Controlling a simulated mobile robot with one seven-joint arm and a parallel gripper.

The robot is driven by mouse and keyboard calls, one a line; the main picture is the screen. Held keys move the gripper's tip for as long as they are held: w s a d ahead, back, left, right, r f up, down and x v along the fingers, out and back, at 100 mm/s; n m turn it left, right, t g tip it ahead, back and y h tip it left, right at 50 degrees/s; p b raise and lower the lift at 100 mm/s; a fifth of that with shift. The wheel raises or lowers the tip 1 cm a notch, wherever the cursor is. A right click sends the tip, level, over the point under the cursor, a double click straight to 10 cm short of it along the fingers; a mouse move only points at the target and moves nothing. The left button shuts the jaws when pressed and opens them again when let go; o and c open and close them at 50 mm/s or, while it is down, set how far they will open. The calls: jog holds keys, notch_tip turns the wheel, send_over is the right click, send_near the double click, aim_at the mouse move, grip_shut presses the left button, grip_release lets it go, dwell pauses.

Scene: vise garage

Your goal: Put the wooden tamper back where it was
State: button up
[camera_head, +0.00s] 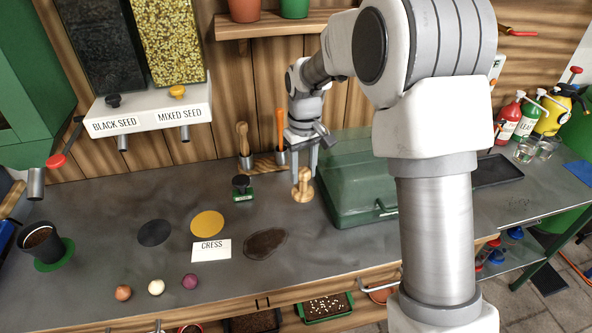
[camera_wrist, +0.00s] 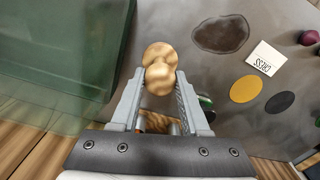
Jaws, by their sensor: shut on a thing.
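The wooden tamper (camera_head: 303,191) is a pale turned piece with a knob and a wider round base. My gripper (camera_head: 303,172) points down and is shut on the tamper's knob, left of the green translucent box. In the wrist view the tamper (camera_wrist: 159,55) sits between the two fingertips of my gripper (camera_wrist: 158,80). Its base is at or just above the grey counter (camera_head: 300,240); I cannot tell if it touches.
The green box (camera_head: 350,195) stands close to the right. A wooden rack (camera_head: 266,162) with tools is behind, and a green-based stamp (camera_head: 242,190) is to the left. A CRESS card (camera_head: 211,250), a brown patch (camera_head: 265,243) and yellow disc (camera_head: 207,223) lie in front left.

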jog(key=w+a, duration=0.1)
jog(key=w, duration=0.6)
jog(key=shift+w+a+f+p, duration=0.1)
jog(key=shift+a+f+p, duration=0.1)
jog(key=shift+f, duration=1.55)
jog(key=shift+w+a+f+p, duration=0.1)
jog(key=shift+f+p, duration=0.05)
jog(key=shift+f, duration=1.6)
jog(key=shift+f, duration=0.1)
jog(key=o, duration=1.2)
jog(key=shift+d, duration=0.1)
